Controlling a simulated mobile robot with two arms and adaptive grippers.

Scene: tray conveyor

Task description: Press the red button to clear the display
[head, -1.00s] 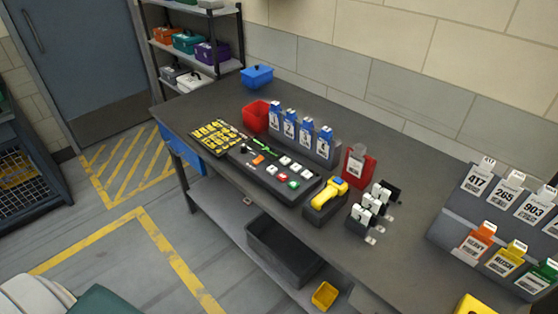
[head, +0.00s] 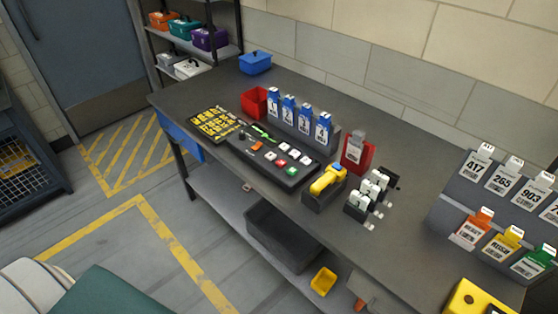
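The red button (head: 282,163) is a small raised key on a black control panel (head: 262,163) lying on the dark worktable. A green button (head: 291,171) is next to it, with white buttons, an orange one and a small joystick on the same panel. A dark flat panel with yellow markings (head: 215,123) lies just left of the control panel; its markings are too small to read, and I cannot tell if it is the display. Neither of my grippers is in view.
A yellow scanner (head: 327,180) in a black holder stands right of the panel. Blue tags (head: 298,112) in a grey rack and a red bin (head: 254,102) stand behind it. A tag rack (head: 497,211) stands at the right.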

